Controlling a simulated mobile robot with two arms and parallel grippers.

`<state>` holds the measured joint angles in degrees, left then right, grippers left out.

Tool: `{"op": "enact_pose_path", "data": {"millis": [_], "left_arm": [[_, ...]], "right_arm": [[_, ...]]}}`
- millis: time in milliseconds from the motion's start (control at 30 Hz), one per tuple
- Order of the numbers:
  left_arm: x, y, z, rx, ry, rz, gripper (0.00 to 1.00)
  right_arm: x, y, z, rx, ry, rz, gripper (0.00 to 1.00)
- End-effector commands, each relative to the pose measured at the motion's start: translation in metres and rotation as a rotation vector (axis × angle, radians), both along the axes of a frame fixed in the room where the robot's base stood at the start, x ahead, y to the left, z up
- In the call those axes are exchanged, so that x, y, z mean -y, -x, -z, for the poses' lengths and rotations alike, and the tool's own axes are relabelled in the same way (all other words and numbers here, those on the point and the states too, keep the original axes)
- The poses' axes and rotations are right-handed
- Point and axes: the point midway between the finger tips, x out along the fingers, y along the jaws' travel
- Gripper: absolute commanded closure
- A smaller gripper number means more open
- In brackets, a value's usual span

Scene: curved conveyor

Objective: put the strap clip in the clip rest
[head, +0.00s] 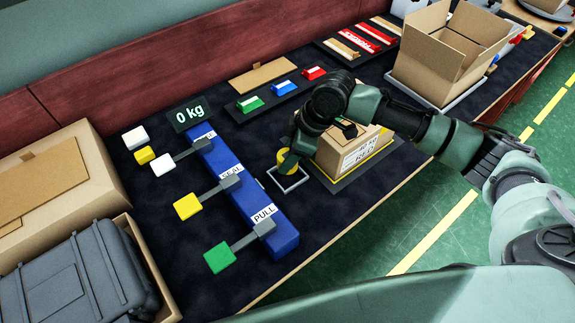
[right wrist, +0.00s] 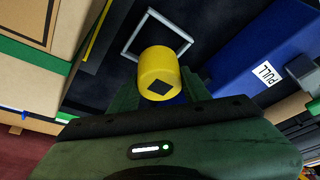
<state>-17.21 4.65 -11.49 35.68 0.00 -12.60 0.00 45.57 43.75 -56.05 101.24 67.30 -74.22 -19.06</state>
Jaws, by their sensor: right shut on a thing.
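The strap clip, a yellow rounded piece with a dark square mark, shows partly hidden at my right gripper (head: 289,163) in the head view. It shows clearly in the right wrist view (right wrist: 158,68). My right gripper is shut on the clip, with a finger on either side of it. The clip rest looks to be the small pale square frame (head: 293,187) on the dark table. In the right wrist view the frame (right wrist: 129,39) lies just beyond the clip. I cannot tell whether the clip touches it. My left gripper is not in view.
A closed cardboard box (head: 351,158) stands close to the right of the frame. A blue block (head: 251,195) with levers, labelled PULL, stands close to the left. A scale display (head: 188,114) reads 0 kg. An open carton (head: 447,60) stands at the back right.

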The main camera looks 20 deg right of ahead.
Motion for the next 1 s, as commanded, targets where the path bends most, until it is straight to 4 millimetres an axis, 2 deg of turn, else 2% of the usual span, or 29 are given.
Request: {"op": "enact_pose_path", "data": {"millis": [167,400,767,800,867,1000], "left_arm": [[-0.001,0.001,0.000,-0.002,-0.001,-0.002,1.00],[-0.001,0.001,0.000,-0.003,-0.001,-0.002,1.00],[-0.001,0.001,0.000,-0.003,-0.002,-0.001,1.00],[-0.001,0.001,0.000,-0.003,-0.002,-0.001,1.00],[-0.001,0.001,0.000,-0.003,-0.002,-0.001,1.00],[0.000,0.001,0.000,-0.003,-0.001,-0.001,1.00]], "right_arm": [[0.000,0.000,0.013,0.000,0.000,0.000,0.97],[0.000,0.000,0.046,0.000,0.001,0.000,0.97],[0.000,0.000,0.049,0.001,-0.001,-0.001,0.97],[0.000,0.000,0.049,0.001,0.001,-0.001,0.45],[0.000,0.000,0.049,0.001,0.001,-0.001,0.31],[0.000,0.000,0.049,0.001,0.001,-0.001,0.31]]}}
